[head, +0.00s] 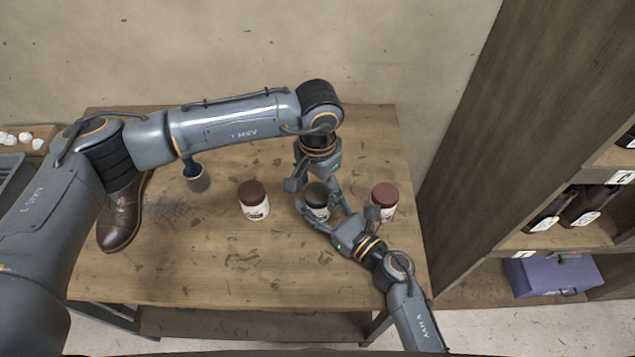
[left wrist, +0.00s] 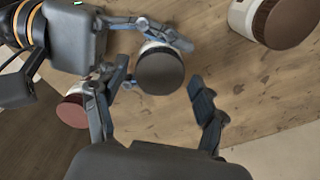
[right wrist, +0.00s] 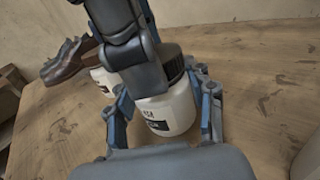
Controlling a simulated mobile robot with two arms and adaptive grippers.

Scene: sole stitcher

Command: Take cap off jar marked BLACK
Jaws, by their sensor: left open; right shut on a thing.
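A white jar with a near-black cap (head: 317,201) stands on the workbench between two other jars. Its label (right wrist: 160,125) faces the right wrist camera, but I cannot read it fully. My right gripper (head: 322,211) is shut around the jar's white body, one finger on each side, below the cap. My left gripper (head: 313,186) is open above and behind this jar, pointing down. In the left wrist view the dark cap (left wrist: 160,71) is on the jar, between and beyond the open left fingers. In the right wrist view my left gripper hides part of the cap.
A brown-capped jar (head: 253,200) stands to the left and a reddish-capped jar (head: 384,198) close to the right, beside my right gripper. A brown shoe (head: 120,218) and a small grey-and-blue item (head: 198,178) are further left. The front of the bench (head: 220,285) is clear. A shelf unit (head: 465,160) rises at right.

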